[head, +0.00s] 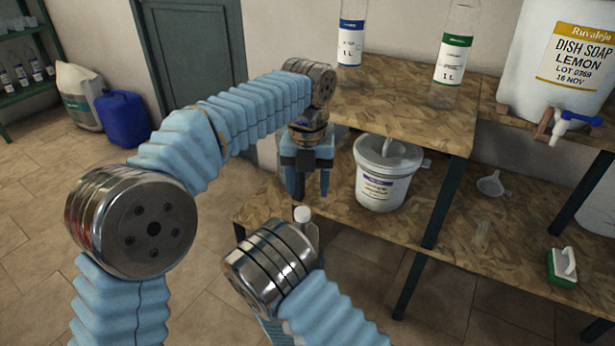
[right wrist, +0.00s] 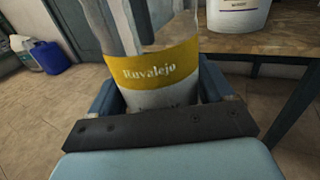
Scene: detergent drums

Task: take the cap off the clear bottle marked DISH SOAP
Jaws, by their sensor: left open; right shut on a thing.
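A bottle with a yellow Ruvalejo label (right wrist: 160,75) stands between my right gripper's jaws (right wrist: 160,100) in the right wrist view. The words lower on its label are not readable. In the head view its white cap (head: 303,214) and a bit of the bottle show above my right wrist, which hides the rest and the right gripper. The cap is on the bottle. My left gripper (head: 310,195) points down with its fingers apart and empty, just above the cap. Pale upright shapes at the top of the right wrist view are too close to make out.
Two clear bottles, blue-labelled (head: 350,40) and green-labelled (head: 452,58), stand on the upper wooden shelf (head: 400,100). A white drum (head: 530,90) with a blue tap is at right. A white bucket (head: 385,178), funnel (head: 490,185) and green brush (head: 562,268) are on the lower shelf.

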